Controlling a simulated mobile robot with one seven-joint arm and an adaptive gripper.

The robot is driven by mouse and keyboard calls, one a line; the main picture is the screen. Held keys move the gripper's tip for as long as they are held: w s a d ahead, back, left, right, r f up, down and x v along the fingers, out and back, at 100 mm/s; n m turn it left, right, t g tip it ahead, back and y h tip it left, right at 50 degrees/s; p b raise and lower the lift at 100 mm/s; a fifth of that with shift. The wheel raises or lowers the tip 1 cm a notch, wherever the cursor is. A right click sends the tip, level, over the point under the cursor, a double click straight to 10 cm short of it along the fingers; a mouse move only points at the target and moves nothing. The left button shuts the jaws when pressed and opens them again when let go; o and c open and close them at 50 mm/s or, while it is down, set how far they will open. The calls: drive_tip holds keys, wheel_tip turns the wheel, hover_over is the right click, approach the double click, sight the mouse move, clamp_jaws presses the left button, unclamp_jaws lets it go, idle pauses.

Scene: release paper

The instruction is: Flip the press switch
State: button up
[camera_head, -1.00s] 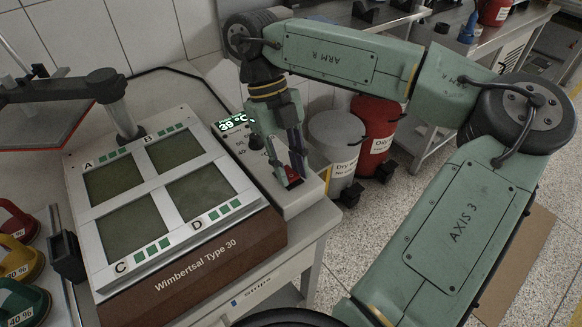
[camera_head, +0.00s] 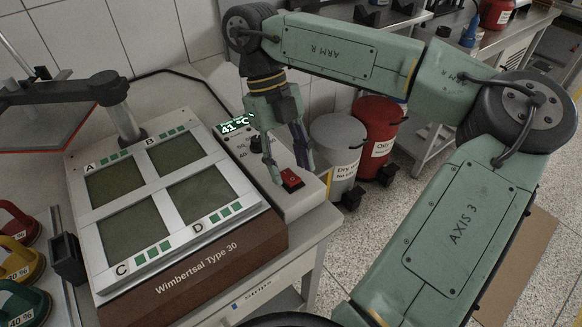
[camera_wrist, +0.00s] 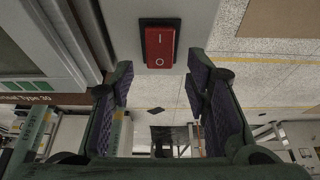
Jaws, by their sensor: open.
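The press switch (camera_head: 292,179) is a red rocker in a black frame on the light control box at the right of the Wimbertsal device. In the wrist view the red switch (camera_wrist: 160,46) shows its "I" and "O" marks at top centre, between and just beyond the fingertips. My gripper (camera_head: 289,167) hangs over the box with its fingers spread around the switch's place in the picture. The gripper (camera_wrist: 160,76) is open and empty in the wrist view. I cannot tell whether a fingertip touches the box. The display (camera_head: 236,125) reads 41 °C.
The brown-fronted device (camera_head: 205,268) with panels A to D fills the left. Coloured weights (camera_head: 18,258) lie at far left.

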drive_tip(key=v, duration=1)
drive_tip(key=shift+r, duration=0.25)
